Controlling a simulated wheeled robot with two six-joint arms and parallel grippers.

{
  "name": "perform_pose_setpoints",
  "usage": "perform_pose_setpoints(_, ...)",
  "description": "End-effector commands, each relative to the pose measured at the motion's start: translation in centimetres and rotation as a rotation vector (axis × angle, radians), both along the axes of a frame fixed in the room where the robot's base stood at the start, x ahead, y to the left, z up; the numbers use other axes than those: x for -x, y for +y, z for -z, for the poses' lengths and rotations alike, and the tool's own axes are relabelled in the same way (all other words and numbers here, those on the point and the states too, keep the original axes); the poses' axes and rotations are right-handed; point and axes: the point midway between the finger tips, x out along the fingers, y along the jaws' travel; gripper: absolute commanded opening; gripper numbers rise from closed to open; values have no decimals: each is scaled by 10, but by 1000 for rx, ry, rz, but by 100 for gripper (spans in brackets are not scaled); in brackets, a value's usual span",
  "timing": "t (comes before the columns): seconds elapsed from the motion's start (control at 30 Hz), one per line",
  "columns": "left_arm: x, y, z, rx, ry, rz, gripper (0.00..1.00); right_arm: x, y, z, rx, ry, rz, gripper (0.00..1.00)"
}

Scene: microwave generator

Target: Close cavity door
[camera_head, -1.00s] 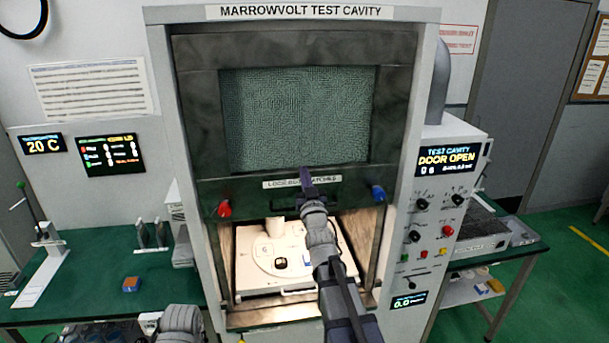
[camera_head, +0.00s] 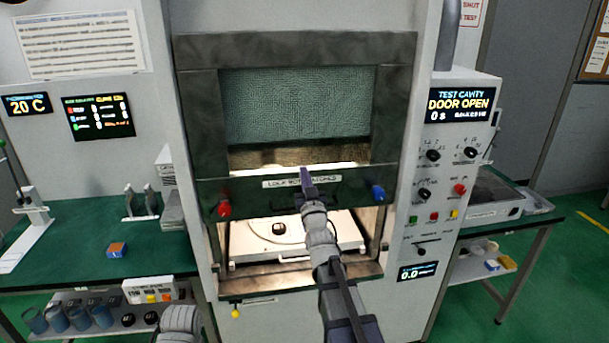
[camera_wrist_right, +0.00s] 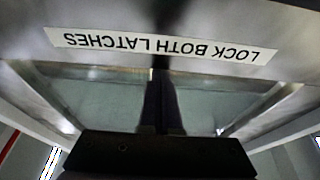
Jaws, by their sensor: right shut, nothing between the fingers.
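The cavity door (camera_head: 390,120) is a dark sliding frame with a mesh window (camera_head: 297,105), partly lowered over the test cavity. A gap below its lower bar shows the lit cavity and a white tray-like unit (camera_head: 340,222) inside. The bar carries a "lock both latches" label (camera_head: 302,181), a red latch (camera_head: 224,209) at left and a blue latch (camera_head: 378,193) at right. My right gripper (camera_head: 306,172) is shut and empty, its tips at the bar beside the label. The right wrist view shows the fingers (camera_wrist_right: 160,100) close to the label. At the bottom left, part of my left arm shows, without its fingertips.
The control panel (camera_head: 445,190) at right has knobs, buttons and a screen reading "DOOR OPEN". Green benches (camera_head: 70,240) stand on both sides.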

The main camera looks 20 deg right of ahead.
Motion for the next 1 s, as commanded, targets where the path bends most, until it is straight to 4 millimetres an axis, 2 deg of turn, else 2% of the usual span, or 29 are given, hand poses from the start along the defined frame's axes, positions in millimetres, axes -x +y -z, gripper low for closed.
perform_pose_setpoints(0.03,0,0,28,0,0,0,100,-1,0,29,-1,3,0,0)
perform_pose_setpoints(0.1,0,0,47,0,0,0,100,-1,0,47,-1,3,0,0)
perform_pose_setpoints(0.8,0,0,231,0,0,1,100,-1,0,232,-1,4,0,0)
perform_pose_setpoints(1.0,0,0,275,0,0,1,100,-1,0,276,-1,3,0,0)
